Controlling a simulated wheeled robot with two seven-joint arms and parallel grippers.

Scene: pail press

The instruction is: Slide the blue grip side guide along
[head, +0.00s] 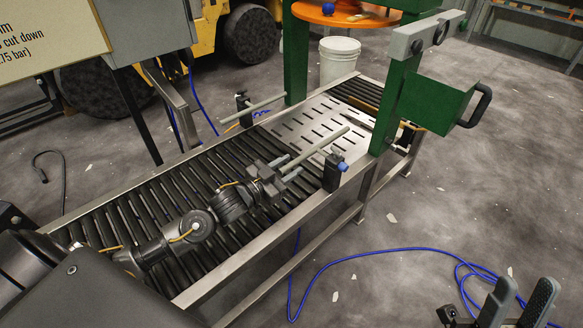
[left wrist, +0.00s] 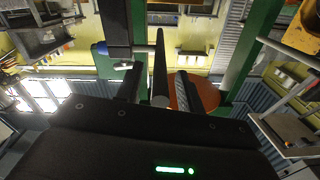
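The near side guide has a black post (head: 332,172) with a blue grip (head: 343,167) on the near rail of the roller conveyor (head: 232,282). Its grey bar (head: 322,146) lies slanted over the conveyor; the blue grip also shows in the left wrist view (left wrist: 99,48). My left gripper (head: 286,168) is over the rollers at the bar's left end, its fingers apart on either side of it. I cannot tell whether they touch it. My right gripper (head: 519,305) is open and empty at the bottom right, off the conveyor.
A far side guide (head: 243,112) with its own bar stands on the opposite rail. A slotted metal plate (head: 305,122) and the green press frame (head: 394,105) are further along. A white pail (head: 338,62) stands behind. A blue hose (head: 395,249) lies on the floor.

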